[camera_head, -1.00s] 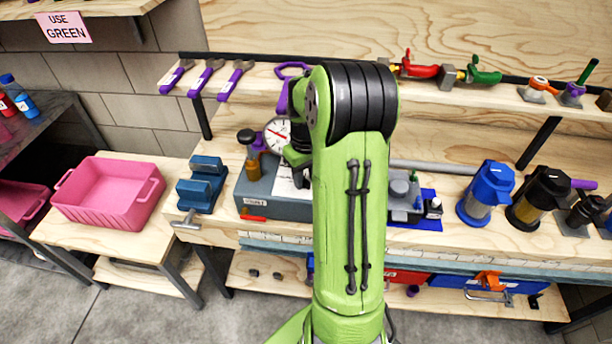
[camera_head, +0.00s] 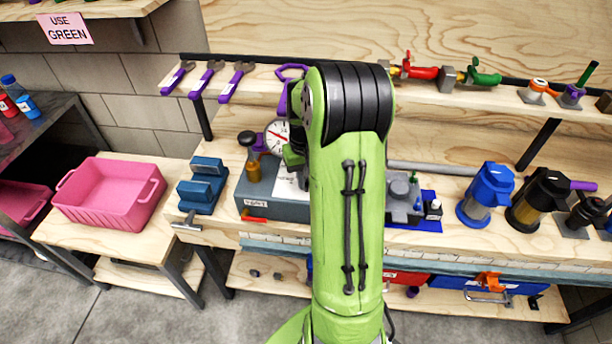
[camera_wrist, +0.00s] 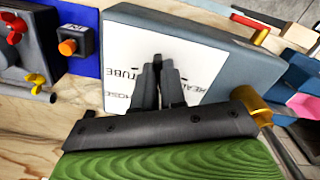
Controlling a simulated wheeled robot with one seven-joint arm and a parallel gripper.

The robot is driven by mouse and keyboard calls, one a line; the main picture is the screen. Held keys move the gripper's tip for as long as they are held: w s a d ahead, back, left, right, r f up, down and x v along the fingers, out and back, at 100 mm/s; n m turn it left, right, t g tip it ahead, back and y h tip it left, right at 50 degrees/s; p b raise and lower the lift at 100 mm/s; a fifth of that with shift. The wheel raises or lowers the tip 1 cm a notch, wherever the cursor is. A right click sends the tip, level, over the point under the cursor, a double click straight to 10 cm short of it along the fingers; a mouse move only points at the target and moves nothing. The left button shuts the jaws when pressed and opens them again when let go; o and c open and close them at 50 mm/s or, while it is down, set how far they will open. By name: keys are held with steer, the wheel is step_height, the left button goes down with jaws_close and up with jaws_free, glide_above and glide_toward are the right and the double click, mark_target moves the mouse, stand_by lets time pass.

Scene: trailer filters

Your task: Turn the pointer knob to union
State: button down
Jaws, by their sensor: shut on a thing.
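The grey-blue box (camera_head: 262,205) stands on the bench and shows left of my arm in the head view. Its white dial plate (camera_head: 285,182) is partly behind my arm. In the wrist view the box (camera_wrist: 225,45) is close, and its plate (camera_wrist: 125,70) bears the words TUBE, HOSE and a partly covered one starting HEA. My gripper (camera_wrist: 163,68) is over the middle of the plate, its dark fingers close together on the pointer knob. The fingers hide the knob, so its pointing direction cannot be told. I see no UNION label.
A round gauge (camera_head: 277,136) and a brass-coloured fitting (camera_head: 253,170) stand by the box. A blue vise (camera_head: 203,184) is to its left. In the wrist view, a panel with an orange button (camera_wrist: 67,47) and red and yellow handles is at left.

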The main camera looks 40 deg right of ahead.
steer(key=m, duration=0.4)
steer(key=shift+w+a+m+p, duration=0.15)
steer(key=shift+a+m+p, duration=0.05)
steer(key=shift+m+p, duration=0.1)
stand_by(0.5)
steer(key=c, duration=1.2)
jaws_free()
step_height(320, 180, up, 16)
steer(key=p, duration=0.4)
steer(key=shift+a+f, duration=0.1)
